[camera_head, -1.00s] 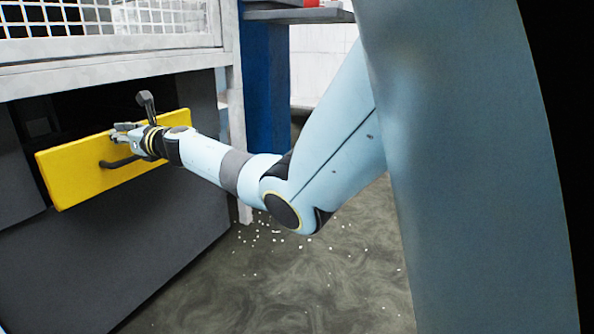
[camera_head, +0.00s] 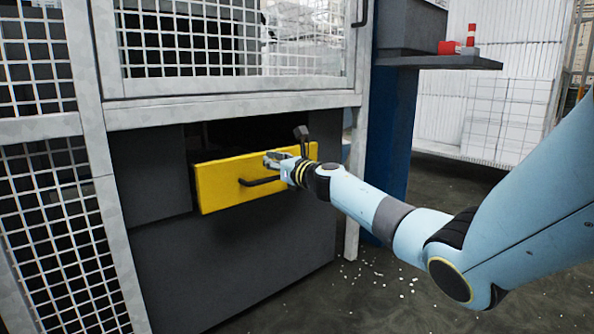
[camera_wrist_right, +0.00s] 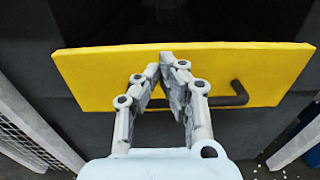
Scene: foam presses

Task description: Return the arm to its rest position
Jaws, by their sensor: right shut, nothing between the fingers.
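My right arm reaches in from the right in the head view. Its right gripper (camera_head: 272,160) is at the front of a yellow drawer panel (camera_head: 222,186). The fingers also show in the right wrist view (camera_wrist_right: 164,62), shut with nothing between them. The handle is not in the gripper; whether the fingertips touch the panel I cannot tell. My left gripper is not in view.
A grey frame with white mesh (camera_head: 190,50) stands above and left of the drawer. A blue post (camera_head: 392,130) and a dark shelf (camera_head: 440,61) with red items (camera_head: 449,47) are to the right. White bits (camera_head: 365,278) lie on the open floor.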

